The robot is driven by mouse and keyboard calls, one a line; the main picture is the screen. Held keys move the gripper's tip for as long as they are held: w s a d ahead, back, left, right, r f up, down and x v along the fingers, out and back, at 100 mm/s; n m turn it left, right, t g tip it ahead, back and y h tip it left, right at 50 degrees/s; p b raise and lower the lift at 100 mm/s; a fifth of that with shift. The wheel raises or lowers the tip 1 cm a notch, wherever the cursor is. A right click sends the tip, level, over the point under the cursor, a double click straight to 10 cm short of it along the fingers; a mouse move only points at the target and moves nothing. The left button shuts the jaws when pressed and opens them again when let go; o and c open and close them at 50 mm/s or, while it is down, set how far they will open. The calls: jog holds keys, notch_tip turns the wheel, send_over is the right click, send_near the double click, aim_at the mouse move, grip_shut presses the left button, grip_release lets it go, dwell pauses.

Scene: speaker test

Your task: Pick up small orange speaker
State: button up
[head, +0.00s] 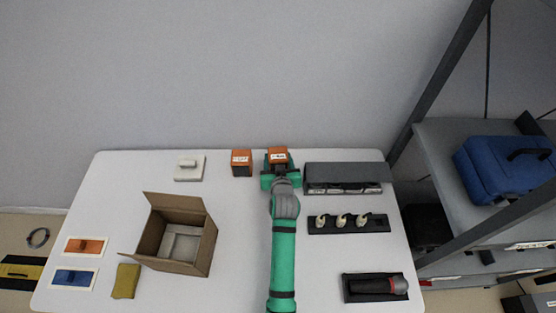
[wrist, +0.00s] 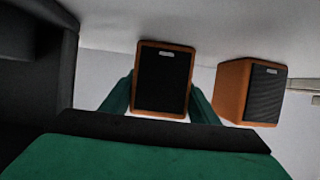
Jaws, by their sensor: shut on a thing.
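A small orange speaker (head: 278,154) with a dark front stands at the far edge of the white table. My gripper (head: 277,170) has a finger on either side of it and is shut on it. In the wrist view the same speaker (wrist: 162,79) shows its dark front face between the green fingers of my gripper (wrist: 160,98). I cannot tell whether it touches the table or is slightly raised. A second, similar orange speaker (head: 241,163) stands a short gap to the left; it is on the right in the wrist view (wrist: 249,91).
A long dark grey box (head: 346,173) is close to the right of my gripper. A white switch-like block (head: 189,167) and an open cardboard box (head: 206,246) are to the left. A black rack with pale items (head: 379,223) is at right. A wall is behind the table.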

aim_at(278, 153)
notch_tip(278, 153, up, 4)
jog(key=shift+w+f, duration=0.1)
jog(key=shift+f, duration=0.1)
jog(key=s+r, duration=0.2)
jog(key=s+a+r, duration=0.1)
jog(key=s+r, duration=0.1)
jog(key=shift+a+r, duration=0.2)
jog(key=shift+r, duration=0.2)
jog(key=s+a+r, duration=0.3)
jog(key=s+r, duration=0.1)
jog(key=s, duration=0.5)
jog(key=shift+s+r, duration=0.25)
jog(key=shift+r, duration=0.1)
